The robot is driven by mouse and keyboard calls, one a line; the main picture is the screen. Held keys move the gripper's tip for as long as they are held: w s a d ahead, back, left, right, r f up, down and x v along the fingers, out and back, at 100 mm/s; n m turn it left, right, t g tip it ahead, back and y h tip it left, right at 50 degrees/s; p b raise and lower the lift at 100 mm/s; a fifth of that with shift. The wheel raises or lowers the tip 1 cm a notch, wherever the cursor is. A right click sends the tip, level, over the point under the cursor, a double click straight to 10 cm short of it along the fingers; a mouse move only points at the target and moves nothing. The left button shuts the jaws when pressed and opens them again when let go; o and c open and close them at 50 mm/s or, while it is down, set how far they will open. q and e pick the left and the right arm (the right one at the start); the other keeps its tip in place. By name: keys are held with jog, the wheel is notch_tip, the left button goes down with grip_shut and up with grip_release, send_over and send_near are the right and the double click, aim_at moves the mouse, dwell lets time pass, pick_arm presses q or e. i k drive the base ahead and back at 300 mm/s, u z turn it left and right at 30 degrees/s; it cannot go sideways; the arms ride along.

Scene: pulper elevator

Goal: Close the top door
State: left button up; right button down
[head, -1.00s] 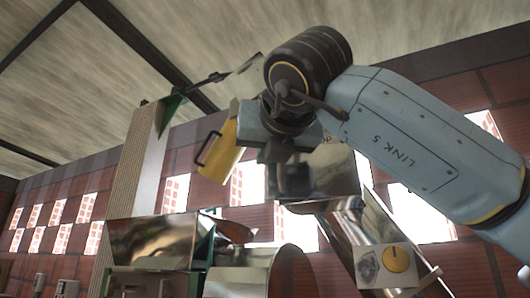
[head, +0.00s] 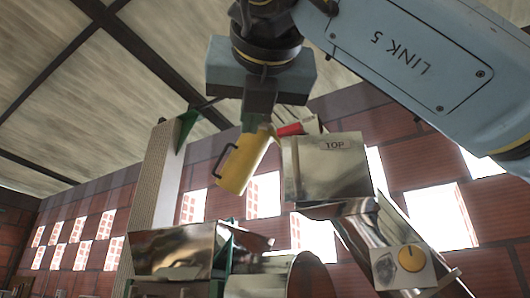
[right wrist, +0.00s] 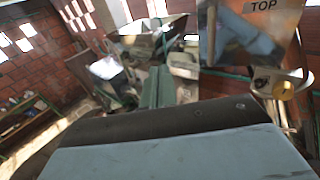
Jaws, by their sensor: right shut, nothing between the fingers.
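A yellow panel (head: 243,164) with a black handle stands tilted at the left side of a shiny metal box marked TOP (head: 325,170). It looks like the top door, standing open. The TOP box also shows at the upper right of the right wrist view (right wrist: 260,35). My right gripper (head: 257,122) points down in the head view, shut and empty. Its fingertips overlap the panel's upper edge there; I cannot tell whether they touch. My left gripper is out of view.
Below the box are a metal chute (head: 375,240) with a yellow knob (head: 412,258) and a metal hopper (head: 172,252). A tall, pale elevator column (head: 157,190) rises at left. A red part (head: 290,129) sits behind the box's top. Brick walls stand behind.

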aim_at(331, 167)
jog(key=k, duration=1.5)
